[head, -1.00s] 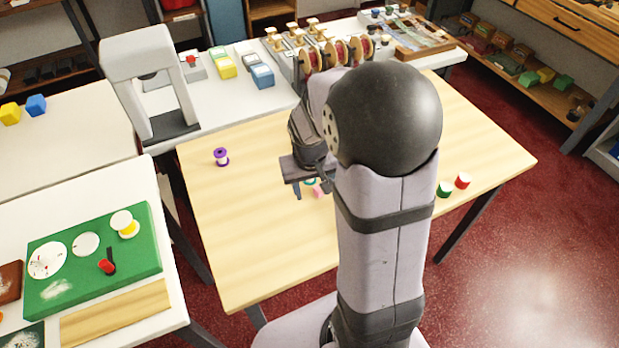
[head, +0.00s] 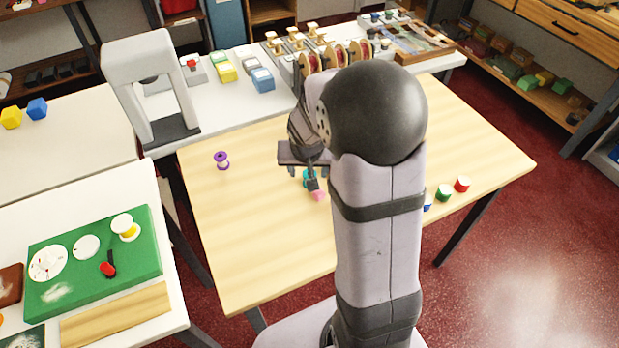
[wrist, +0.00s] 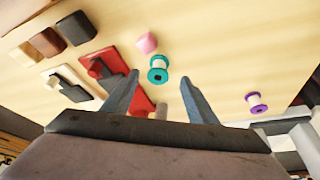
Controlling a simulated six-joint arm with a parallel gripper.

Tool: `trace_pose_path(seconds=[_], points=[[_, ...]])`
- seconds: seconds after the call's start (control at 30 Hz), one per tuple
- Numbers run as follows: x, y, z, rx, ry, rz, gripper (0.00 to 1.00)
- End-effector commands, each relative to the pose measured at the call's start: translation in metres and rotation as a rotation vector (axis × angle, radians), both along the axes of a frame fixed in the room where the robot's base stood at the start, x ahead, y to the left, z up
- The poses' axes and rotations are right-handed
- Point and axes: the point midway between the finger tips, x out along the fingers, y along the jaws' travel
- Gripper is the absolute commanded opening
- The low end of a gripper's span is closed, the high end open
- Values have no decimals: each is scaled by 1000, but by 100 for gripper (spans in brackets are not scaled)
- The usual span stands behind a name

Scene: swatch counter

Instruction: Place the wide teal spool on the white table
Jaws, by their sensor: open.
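The teal spool (head: 309,180) stands on the wooden table (head: 250,235), partly hidden by my gripper in the head view. In the wrist view the teal spool (wrist: 158,76) shows teal flanges, a pale middle and a dark hole. My gripper (wrist: 160,84) is open, with the spool appearing between and just beyond its fingertips; I see no contact. The head view shows my gripper (head: 306,168) low over the spool. White tables stand at the front left (head: 135,190), the back left (head: 80,140) and the back (head: 225,110).
A pink piece (wrist: 147,42) lies close to the teal spool. A purple spool (head: 221,160) stands at the table's left. Green (head: 444,192) and red (head: 462,184) spools stand at the right. Red pieces (wrist: 110,65) lie near my left finger. A green board (head: 90,255) covers much of the front-left white table.

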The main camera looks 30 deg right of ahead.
Motion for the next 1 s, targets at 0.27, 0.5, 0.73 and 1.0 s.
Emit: trace_pose_path(seconds=[0.27,0.5,0.73,1.0], points=[[8,-7,-21,0,6,1,53],[17,-11,-43,0,4,1,53],[19,-12,-46,1,1,1,53],[18,-12,-46,1,1,1,15]])
